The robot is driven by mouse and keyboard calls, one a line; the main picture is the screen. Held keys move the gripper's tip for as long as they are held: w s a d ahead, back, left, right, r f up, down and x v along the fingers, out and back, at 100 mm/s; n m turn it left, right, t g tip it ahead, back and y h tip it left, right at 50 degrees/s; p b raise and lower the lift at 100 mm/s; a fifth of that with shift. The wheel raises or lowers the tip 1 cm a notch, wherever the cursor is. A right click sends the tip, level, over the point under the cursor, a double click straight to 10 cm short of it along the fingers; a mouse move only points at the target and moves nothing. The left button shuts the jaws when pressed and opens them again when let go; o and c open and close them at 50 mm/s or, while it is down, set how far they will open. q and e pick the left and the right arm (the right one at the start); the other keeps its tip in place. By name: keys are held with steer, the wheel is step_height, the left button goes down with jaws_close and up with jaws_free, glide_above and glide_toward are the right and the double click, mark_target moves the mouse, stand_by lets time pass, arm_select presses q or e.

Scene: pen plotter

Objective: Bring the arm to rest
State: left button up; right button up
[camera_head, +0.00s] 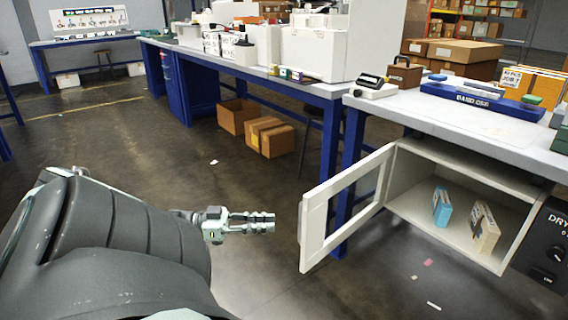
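My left arm comes in from the lower left, a large grey link filling that corner. My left gripper (262,222) points right, over the open floor. Its two fingers lie close together, with nothing visible between them. It is left of the open door (313,236) of a white cabinet and appears apart from it. My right gripper is not in view.
The white cabinet (408,206) under the right bench (480,125) holds a blue box (441,206) and a cream box (485,229). Its door juts out left. Cardboard boxes (270,138) stand under the middle bench. The floor (150,135) between is mostly clear.

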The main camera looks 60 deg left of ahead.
arm_select(q)
steer(key=shift+v, duration=1.2)
